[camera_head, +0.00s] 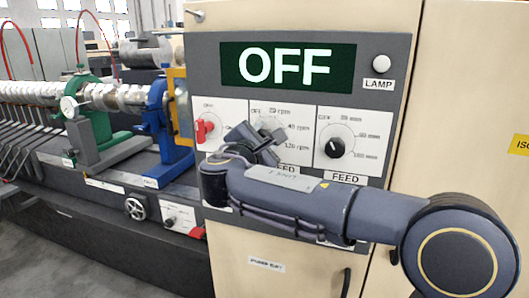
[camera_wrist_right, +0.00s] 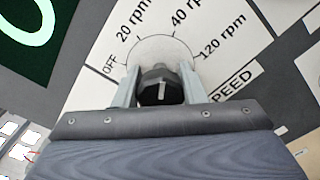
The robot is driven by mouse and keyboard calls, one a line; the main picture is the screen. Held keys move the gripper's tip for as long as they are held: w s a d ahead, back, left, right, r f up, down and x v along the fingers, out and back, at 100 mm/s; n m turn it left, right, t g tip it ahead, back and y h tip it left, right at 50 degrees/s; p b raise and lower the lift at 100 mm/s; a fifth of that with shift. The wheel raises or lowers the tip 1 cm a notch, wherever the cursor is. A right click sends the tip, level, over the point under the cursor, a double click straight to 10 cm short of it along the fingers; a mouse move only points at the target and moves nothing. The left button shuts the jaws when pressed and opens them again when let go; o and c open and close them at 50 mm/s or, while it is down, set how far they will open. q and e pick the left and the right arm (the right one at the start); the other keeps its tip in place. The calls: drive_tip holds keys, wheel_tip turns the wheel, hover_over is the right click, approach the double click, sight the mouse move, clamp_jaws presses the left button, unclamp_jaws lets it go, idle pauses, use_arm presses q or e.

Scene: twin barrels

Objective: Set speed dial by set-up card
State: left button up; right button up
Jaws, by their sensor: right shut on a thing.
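The speed dial is a black knob (camera_wrist_right: 158,84) on a white plate marked OFF, 20 rpm, 40 rpm and 120 rpm, with SPEED printed below. My right gripper (camera_wrist_right: 155,88) is shut on this knob, one finger on each side. A short pale mark shows on the knob; I cannot tell which setting it points to. In the head view my right gripper (camera_head: 262,140) covers much of the dial plate (camera_head: 268,112). The display (camera_head: 288,66) above reads OFF. I cannot make out a set-up card. My left gripper is not in view.
A FEED dial (camera_head: 335,147) sits right of the speed dial, and a red switch (camera_head: 205,130) sits left of it. A round white lamp (camera_head: 381,63) is at the panel's top right. A machine with green (camera_head: 92,120) and blue (camera_head: 160,120) stands is at left.

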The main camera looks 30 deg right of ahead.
drive_tip(key=shift+f+m+b, duration=0.1)
drive_tip(key=shift+m+b, duration=1.05)
drive_tip(key=shift+m, duration=0.05)
drive_tip(key=o, duration=1)
drive_tip(key=b+v, duration=0.1)
drive_tip(key=v, duration=0.7)
